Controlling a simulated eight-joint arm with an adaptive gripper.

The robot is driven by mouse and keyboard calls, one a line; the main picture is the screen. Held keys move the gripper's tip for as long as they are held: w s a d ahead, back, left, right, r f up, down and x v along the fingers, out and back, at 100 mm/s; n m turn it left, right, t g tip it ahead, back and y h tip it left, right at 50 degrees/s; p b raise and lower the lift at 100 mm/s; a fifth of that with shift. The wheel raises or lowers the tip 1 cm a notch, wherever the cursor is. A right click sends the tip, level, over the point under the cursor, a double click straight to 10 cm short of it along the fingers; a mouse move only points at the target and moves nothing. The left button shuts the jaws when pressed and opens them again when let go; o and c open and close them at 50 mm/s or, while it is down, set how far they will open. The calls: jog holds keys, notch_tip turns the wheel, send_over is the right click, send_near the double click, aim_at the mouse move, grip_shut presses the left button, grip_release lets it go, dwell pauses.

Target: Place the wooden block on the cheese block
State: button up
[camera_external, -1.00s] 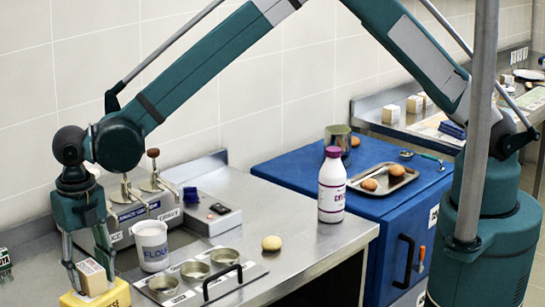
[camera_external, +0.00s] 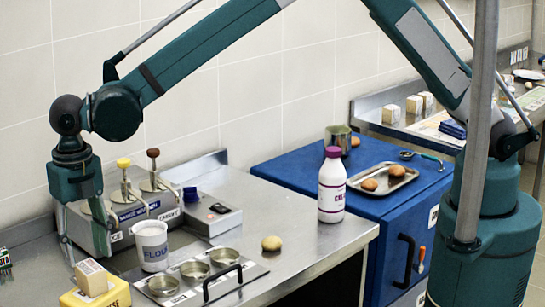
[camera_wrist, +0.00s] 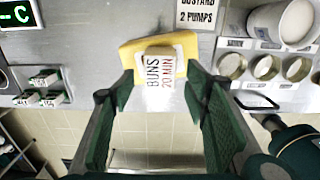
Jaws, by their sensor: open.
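The wooden block (camera_external: 91,277), pale with printing on its faces, rests on top of the yellow cheese block (camera_external: 118,294) at the lower left of the external view. In the wrist view, the wooden block (camera_wrist: 160,82) reads "BUNS 20 MIN", and the cheese block (camera_wrist: 128,50) shows around and beneath it. My gripper (camera_external: 88,257) is open and empty above the wooden block, with its fingers spread to either side. The fingers also stand apart in the wrist view. The cheese block's lower part is cut off by the external view's edge.
A white flour container (camera_external: 151,246) and a tray of metal cups (camera_external: 195,270) stand right of the blocks. Pump dispensers (camera_external: 125,205) stand behind. A bun (camera_external: 271,243) and a white bottle (camera_external: 332,190) are farther right. The counter between tray and bottle is mostly clear.

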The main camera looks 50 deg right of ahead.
aim_at(89, 266)
jog(key=shift+r, duration=2.95)
